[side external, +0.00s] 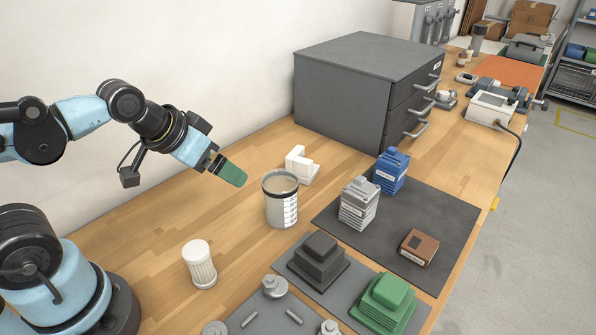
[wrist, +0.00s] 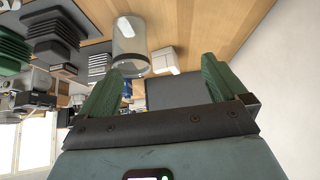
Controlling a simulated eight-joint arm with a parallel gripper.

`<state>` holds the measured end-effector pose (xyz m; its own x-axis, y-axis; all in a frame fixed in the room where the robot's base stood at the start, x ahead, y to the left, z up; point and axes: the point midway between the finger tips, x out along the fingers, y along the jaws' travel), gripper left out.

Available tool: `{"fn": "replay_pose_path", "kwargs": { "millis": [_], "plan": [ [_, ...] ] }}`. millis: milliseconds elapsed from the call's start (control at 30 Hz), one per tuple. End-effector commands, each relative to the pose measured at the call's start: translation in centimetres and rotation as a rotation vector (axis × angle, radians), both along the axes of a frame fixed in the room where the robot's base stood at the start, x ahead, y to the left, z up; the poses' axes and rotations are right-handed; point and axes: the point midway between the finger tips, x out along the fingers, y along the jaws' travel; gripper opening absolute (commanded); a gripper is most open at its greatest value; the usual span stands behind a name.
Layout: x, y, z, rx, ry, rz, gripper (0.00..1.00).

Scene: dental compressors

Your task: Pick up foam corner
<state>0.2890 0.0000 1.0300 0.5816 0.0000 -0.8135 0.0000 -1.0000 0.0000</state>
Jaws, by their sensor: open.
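The foam corner (side external: 301,166) looks like a white stepped block. It stands on the wooden bench behind the clear cylinder, in front of the grey drawer cabinet. In the wrist view the white block (wrist: 165,61) shows beyond the gap between the fingers, beside the clear cylinder. My gripper (side external: 232,174), with green fingers, is in the air to the left of the foam corner and apart from it. In the wrist view the two fingers (wrist: 162,82) are spread, with nothing held between them.
The clear cylinder (side external: 281,201) stands close in front of the foam corner. The drawer cabinet (side external: 340,95) rises behind it. A white ribbed filter (side external: 200,265) stands at the front left. Dark mats at right hold grey (side external: 358,204), blue (side external: 391,171) and green (side external: 385,305) parts.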

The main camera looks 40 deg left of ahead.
Motion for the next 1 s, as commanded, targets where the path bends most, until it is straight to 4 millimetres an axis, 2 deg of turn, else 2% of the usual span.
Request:
{"fn": "replay_pose_path", "kwargs": {
  "millis": [200,367,700,1000],
  "plan": [
    [0.2,0.0,0.1,-0.014,0.006,0.012,0.99],
    [1.5,-0.4,0.9,-0.136,0.054,0.112,0.99],
    [7.9,-1.6,2.4,-0.612,0.280,0.498,0.99],
    [14.3,-1.6,2.0,-0.992,0.531,0.804,0.99]
  ]
}}
